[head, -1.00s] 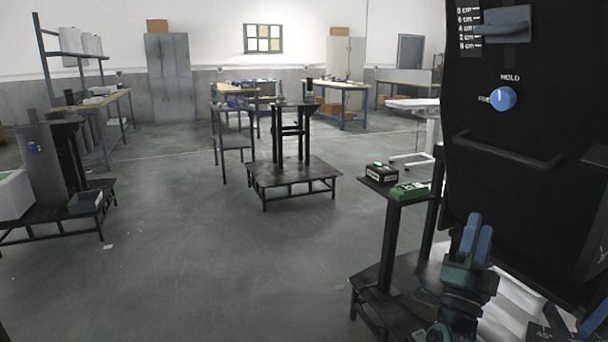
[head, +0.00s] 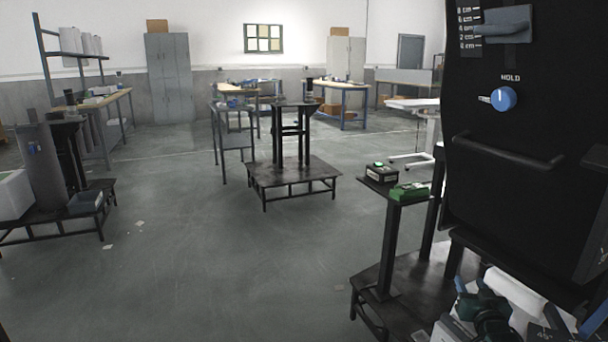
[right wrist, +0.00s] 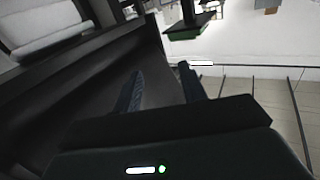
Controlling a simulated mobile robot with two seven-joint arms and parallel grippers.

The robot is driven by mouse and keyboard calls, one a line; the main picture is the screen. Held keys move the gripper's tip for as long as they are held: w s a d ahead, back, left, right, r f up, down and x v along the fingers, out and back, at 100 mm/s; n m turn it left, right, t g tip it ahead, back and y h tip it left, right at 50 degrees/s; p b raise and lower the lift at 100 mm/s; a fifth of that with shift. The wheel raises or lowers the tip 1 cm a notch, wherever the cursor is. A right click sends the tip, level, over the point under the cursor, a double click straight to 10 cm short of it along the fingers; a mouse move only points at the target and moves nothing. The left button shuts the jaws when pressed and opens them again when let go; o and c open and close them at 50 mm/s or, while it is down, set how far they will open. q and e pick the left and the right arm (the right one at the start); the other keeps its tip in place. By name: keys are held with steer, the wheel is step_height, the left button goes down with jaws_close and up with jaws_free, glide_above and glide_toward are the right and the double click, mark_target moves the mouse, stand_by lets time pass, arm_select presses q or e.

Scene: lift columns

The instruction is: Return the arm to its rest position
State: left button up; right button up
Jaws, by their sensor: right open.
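My right arm and its gripper (head: 472,290) are low at the bottom right of the head view, in front of the black column panel (head: 540,200) and partly cut off by the frame. In the right wrist view the two dark fingers of the right gripper (right wrist: 160,85) stand apart with nothing between them, so it is open and empty. My left gripper is not in view.
The black panel carries a blue HOLD knob (head: 503,98), a grey lever (head: 507,24) and a bar handle (head: 508,152). Beside it a stand holds a green device (head: 410,191) and a black box with a green button (head: 381,174). Open floor (head: 230,250) lies left.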

step_height(320, 180, down, 8)
steer(key=s+d+n+g, duration=0.1)
steer(key=s+n+g, duration=0.15)
steer(key=g, duration=0.25)
steer(key=s+a+f+n+y, duration=0.1)
steer(key=s+a+f+y, duration=0.15)
steer(key=s+a, duration=0.45)
steer(key=s+a+f+n+y, duration=0.1)
steer(key=s+a+f+n, duration=0.15)
steer(key=s+a, duration=0.4)
steer(key=s+a+r+y, duration=0.3)
steer(key=s+a+r, duration=0.1)
steer(key=s+a, duration=0.95)
arm_select(q)
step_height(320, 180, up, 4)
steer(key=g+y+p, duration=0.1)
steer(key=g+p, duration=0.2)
steer(key=p, duration=1.2)
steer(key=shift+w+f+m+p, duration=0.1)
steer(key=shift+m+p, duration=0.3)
arm_select(e)
steer(key=s+a+r+g, duration=0.1)
steer(key=s+r+g, duration=0.1)
steer(key=s+r, duration=0.7)
step_height(320, 180, up, 4)
steer(key=shift+s+a+f+m, duration=0.1)
steer(key=shift+s+a+m, duration=0.05)
steer(key=shift+a+m, duration=0.2)
